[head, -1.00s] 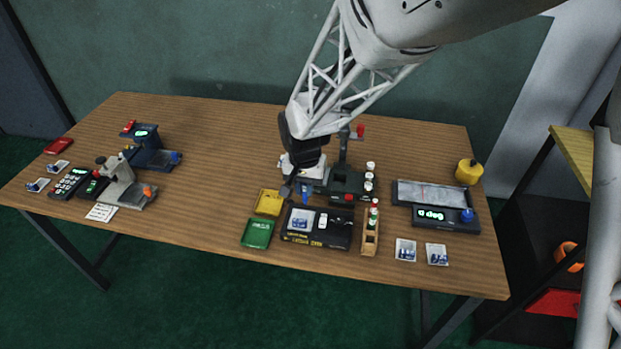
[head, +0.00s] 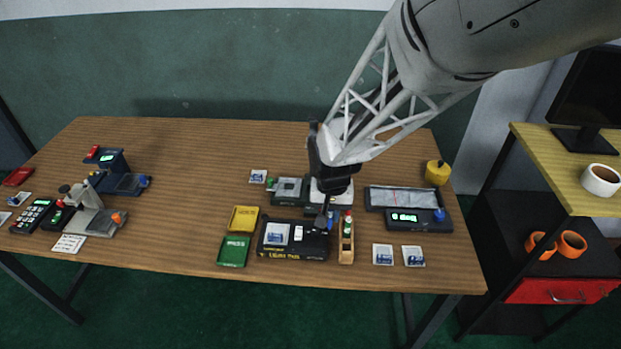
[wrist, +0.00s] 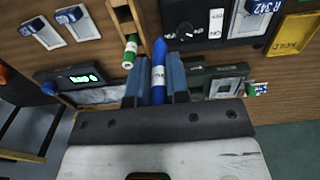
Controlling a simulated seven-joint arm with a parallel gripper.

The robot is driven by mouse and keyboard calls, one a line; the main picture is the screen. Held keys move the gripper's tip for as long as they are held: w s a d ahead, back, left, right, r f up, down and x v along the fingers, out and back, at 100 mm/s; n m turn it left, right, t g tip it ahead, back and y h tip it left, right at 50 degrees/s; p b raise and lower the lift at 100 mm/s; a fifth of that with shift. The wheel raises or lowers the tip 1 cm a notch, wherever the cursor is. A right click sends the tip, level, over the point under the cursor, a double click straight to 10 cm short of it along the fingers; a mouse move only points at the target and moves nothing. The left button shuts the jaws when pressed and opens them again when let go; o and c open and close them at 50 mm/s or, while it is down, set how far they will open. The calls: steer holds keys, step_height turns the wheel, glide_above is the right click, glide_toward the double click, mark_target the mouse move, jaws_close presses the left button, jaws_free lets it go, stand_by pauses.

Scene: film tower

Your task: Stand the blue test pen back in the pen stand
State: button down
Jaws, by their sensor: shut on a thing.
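My gripper (wrist: 157,82) is shut on the blue test pen (wrist: 158,70), which stands out between the two fingers in the wrist view. In the head view my gripper (head: 328,205) is above the right end of the light box, and a bit of blue shows below it.
The black light box (head: 293,252) lies left of the stand. A scale with a lit display (head: 408,217) and two slide packets (head: 383,254) are to the right. The left middle of the table is clear.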

steer(key=shift+s+d+f, duration=0.1)
steer(key=shift+s+d, duration=0.2)
steer(key=shift+d, duration=0.5)
steer(key=shift+s+d+f, duration=0.1)
steer(key=shift+s+d, duration=0.25)
steer(key=shift+d, duration=0.5)
steer(key=shift+s+d, duration=0.3)
steer(key=shift+d, duration=0.5)
steer(key=shift+f, duration=0.25)
steer(key=shift+f, duration=1.25)
steer(key=shift+f, duration=1.95)
steer(key=shift+c, duration=2.3)
jaws_free()
steer(key=shift+r, duration=0.1)
step_height(320, 180, up, 7)
